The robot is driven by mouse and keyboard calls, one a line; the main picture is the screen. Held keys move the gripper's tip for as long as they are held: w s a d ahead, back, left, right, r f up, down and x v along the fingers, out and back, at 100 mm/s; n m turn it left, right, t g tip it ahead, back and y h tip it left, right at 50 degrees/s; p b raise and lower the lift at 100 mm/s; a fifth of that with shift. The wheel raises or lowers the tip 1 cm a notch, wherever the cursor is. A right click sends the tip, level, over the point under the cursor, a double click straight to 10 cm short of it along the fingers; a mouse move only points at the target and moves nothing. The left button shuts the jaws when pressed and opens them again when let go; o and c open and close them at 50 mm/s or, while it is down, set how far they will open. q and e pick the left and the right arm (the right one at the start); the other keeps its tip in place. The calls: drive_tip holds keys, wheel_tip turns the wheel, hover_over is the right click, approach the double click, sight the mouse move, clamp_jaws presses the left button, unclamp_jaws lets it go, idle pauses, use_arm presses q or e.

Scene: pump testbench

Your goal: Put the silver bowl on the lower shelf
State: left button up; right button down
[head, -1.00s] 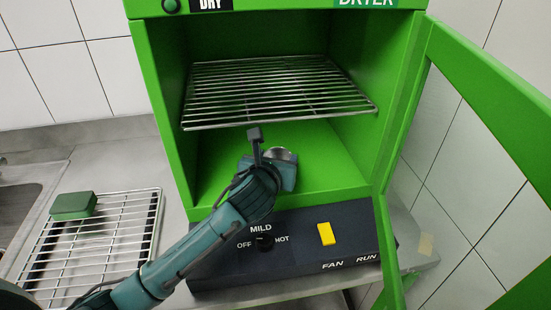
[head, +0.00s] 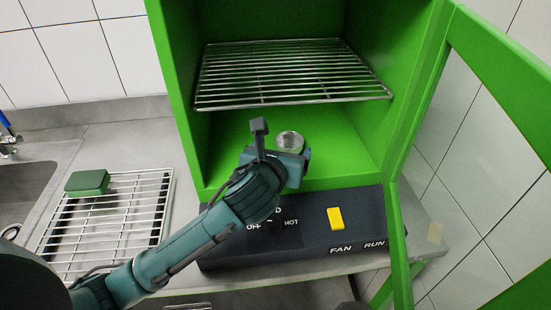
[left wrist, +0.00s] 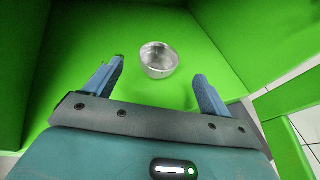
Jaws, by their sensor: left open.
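The silver bowl (head: 290,141) stands upright on the green floor of the cabinet, which is the lower shelf (head: 235,135), below the wire rack. It also shows in the left wrist view (left wrist: 158,60), ahead of the fingertips and between their lines. My left gripper (left wrist: 158,80) is open and empty, with both fingers apart and clear of the bowl. In the head view my left gripper (head: 290,160) is at the cabinet's front opening, just in front of the bowl, and my wrist partly hides it. My right gripper is not in view.
The wire rack (head: 290,75) spans the cabinet above the bowl. The open green door (head: 500,85) stands at the right. A control panel (head: 310,228) with a yellow switch (head: 335,218) lies below the opening. A green block (head: 88,182) sits on a drying rack (head: 125,225) beside a sink.

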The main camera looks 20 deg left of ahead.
use_arm(q)
drive_tip(key=v, duration=0.6)
drive_tip(key=shift+s, duration=0.25)
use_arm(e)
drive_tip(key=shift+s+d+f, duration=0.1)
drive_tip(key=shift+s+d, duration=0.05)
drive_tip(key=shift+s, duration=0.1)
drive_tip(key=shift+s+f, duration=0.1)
